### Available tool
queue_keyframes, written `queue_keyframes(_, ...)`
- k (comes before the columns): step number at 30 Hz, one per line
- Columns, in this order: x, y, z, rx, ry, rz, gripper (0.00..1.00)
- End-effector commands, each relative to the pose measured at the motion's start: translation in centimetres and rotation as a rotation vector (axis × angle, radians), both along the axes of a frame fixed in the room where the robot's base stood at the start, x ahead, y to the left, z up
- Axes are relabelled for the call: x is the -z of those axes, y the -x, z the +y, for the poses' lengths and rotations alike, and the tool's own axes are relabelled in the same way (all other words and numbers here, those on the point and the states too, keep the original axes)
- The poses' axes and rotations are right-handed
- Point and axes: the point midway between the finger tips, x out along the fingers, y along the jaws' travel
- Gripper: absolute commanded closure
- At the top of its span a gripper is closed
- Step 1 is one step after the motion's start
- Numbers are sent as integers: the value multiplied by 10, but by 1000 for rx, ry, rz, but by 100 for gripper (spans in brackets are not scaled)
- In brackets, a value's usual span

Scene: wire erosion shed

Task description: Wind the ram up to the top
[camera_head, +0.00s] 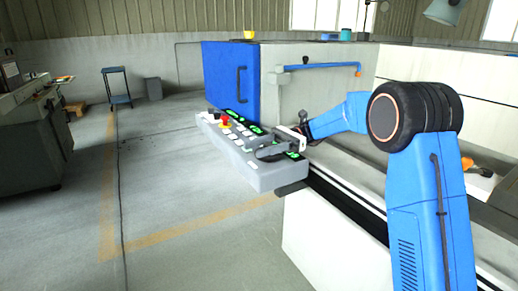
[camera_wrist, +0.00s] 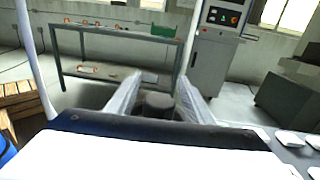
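A grey control panel (camera_head: 262,178) juts out from the machine in the head view. It carries green displays, pale buttons and a red mushroom button (camera_head: 224,121). My gripper (camera_head: 268,152) is low over the panel's near half. In the wrist view its two pale fingers (camera_wrist: 158,90) stand apart. A dark round knob-like part (camera_wrist: 158,101) shows between them, with what look like narrow gaps at its sides; contact is not clear. In the head view my gripper hides part of the panel there. I cannot pick out the ram in either view.
A blue cabinet door (camera_head: 230,78) and a blue pipe (camera_head: 330,66) are behind the panel. A green-grey workbench (camera_wrist: 115,45) and a control cabinet (camera_wrist: 215,50) stand beyond in the wrist view. The floor left of the panel is clear.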

Motion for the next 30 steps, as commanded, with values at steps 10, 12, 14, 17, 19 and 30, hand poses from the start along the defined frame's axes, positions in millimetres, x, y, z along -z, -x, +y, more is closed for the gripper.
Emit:
queue_keyframes(10, -27, 0, 0, 0, -2, -2, 53)
queue_keyframes(12, -40, 0, 0, 0, -2, -4, 53)
queue_keyframes(14, -50, 0, 0, 0, -1, -3, 53)
queue_keyframes(17, -67, 0, 0, 1, -1, -3, 53)
queue_keyframes(19, -77, 0, 0, 0, 0, -2, 53)
queue_keyframes(30, -100, 0, 1, 4, 1, -1, 53)
